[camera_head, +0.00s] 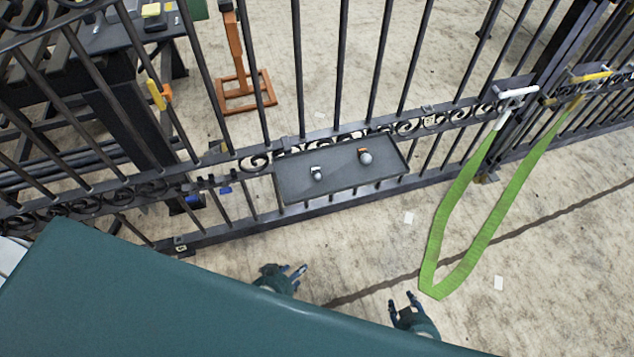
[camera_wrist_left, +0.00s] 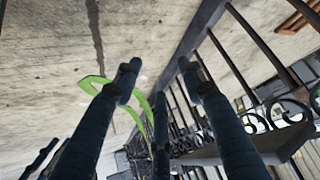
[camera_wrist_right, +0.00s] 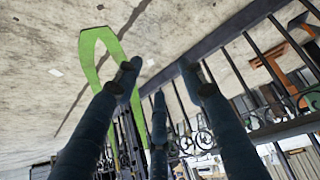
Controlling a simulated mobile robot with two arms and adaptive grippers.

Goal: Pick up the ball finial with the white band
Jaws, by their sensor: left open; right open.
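The ball finial with the white band (camera_head: 316,174) rests on the left half of a dark grey tray (camera_head: 343,178) at the gate. A similar ball finial with an orange-brown band (camera_head: 366,157) sits on the tray's right half. My left gripper (camera_head: 299,272) is open and empty, in front of and below the tray in the head view. My right gripper (camera_head: 403,301) is open and empty, farther right and nearer to me. Both wrist views show spread fingers, in the left (camera_wrist_left: 158,78) and the right (camera_wrist_right: 160,78); neither clearly shows the finials.
The dark iron gate (camera_head: 341,75) with scrollwork spans the view behind the tray. A green strap (camera_head: 480,235) hangs in a loop at the right. An orange stand (camera_head: 243,90) and a dark bench (camera_head: 105,38) are behind the bars. Concrete floor lies open in front.

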